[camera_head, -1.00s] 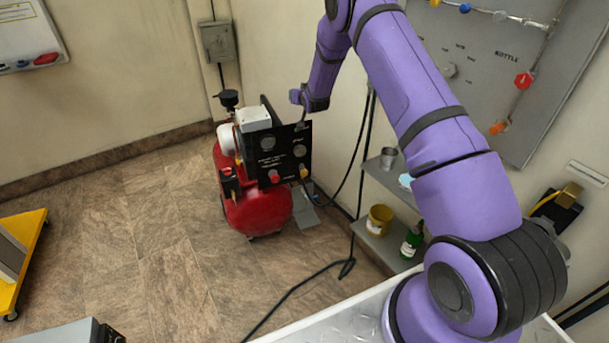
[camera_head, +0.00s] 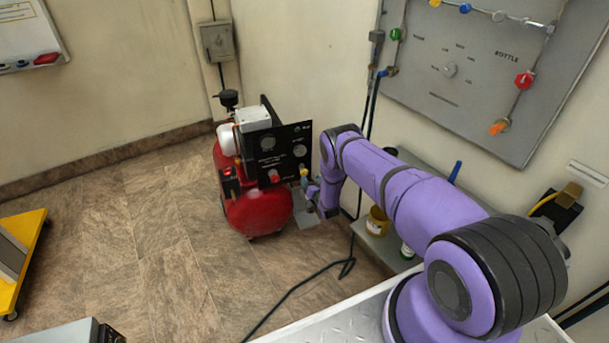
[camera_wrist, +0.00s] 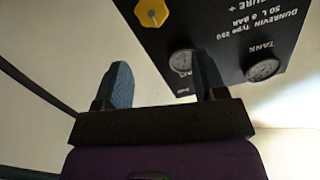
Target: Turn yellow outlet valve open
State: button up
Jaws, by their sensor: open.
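The yellow outlet valve (camera_wrist: 151,12) is a small faceted knob on the compressor's black panel (camera_wrist: 225,25), at the top edge of the wrist view. It also shows as a small yellow spot (camera_head: 304,172) at the panel's lower right in the head view. My gripper (camera_wrist: 160,68) is open and empty, its two fingers apart. The knob appears beyond the fingertips, roughly in line with the gap and not between them. In the head view my gripper (camera_head: 313,190) is just below and right of the knob, partly hidden by my wrist.
The red compressor tank (camera_head: 258,210) stands on the floor by the wall. A red knob (camera_head: 274,176) is left of the yellow one. A shelf with a yellow cup (camera_head: 378,220) is close to my forearm. A dark hose (camera_head: 300,285) lies on the floor.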

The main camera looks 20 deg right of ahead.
aim_at(305, 173)
jog(key=shift+w+d+f, duration=0.1)
jog(key=shift+w+f, duration=0.4)
jog(key=shift+w, duration=0.9)
jog(key=shift+w+a+f, duration=0.1)
jog(key=shift+w+f, duration=0.4)
jog(key=shift+w, duration=0.95)
jog(key=shift+w+d+f, duration=0.1)
jog(key=shift+w+f, duration=0.4)
jog(key=shift+w, duration=0.9)
jog(key=c, duration=0.9)
jog(key=shift+n, duration=2.3)
jog(key=shift+c, duration=0.2)
jog(key=o, duration=0.9)
jog(key=shift+o, duration=0.2)
